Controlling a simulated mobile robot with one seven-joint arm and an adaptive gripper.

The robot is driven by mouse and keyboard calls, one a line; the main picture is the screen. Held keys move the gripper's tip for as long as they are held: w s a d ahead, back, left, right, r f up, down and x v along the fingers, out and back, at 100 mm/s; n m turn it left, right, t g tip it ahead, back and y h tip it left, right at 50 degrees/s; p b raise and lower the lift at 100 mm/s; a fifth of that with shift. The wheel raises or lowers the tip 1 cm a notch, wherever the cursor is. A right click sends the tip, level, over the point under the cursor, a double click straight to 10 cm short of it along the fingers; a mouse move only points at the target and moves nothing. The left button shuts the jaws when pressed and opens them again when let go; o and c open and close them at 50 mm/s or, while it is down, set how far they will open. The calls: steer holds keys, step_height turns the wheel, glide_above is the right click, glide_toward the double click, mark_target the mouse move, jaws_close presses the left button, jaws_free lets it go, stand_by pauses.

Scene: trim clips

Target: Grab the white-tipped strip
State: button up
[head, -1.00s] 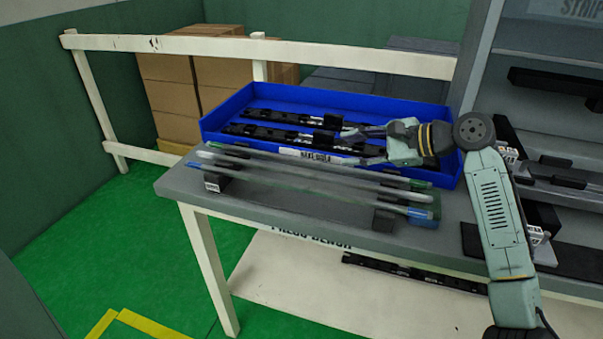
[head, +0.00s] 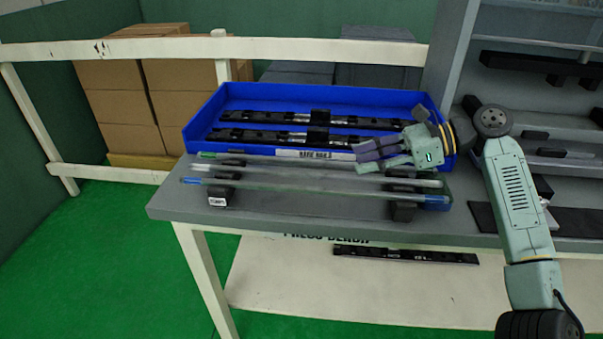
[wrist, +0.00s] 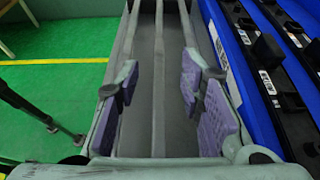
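Three long thin strips lie side by side across black supports at the bench front. The white-tipped strip (head: 285,174) is the middle one, between the green-tipped strip (head: 207,154) behind and the blue-tipped strip (head: 300,189) in front. My gripper (head: 362,158) is open and empty over the right part of the strips, pointing left. In the wrist view its purple-padded fingers (wrist: 158,92) stand apart, with the middle strip (wrist: 159,45) running between them. The outer strips pass near or behind the fingers there; no tip colours show. I cannot tell the exact height gap.
A blue bin (head: 192,135) with black clip rails (head: 265,134) stands right behind the strips. Black supports (head: 403,210) hold the strips above the grey bench (head: 300,217). A grey shelf unit (head: 455,50) is at right. The bench's front edge is clear.

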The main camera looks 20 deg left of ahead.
steer(key=x, duration=0.4)
steer(key=shift+a+p, duration=0.2)
steer(key=shift+p, duration=0.2)
steer(key=p+x, duration=0.2)
steer(key=x, duration=0.3)
steer(key=shift+s+r, duration=0.1)
steer(key=shift+s, duration=0.05)
steer(key=shift+a, duration=0.15)
steer(key=shift+c, duration=0.6)
jaws_close()
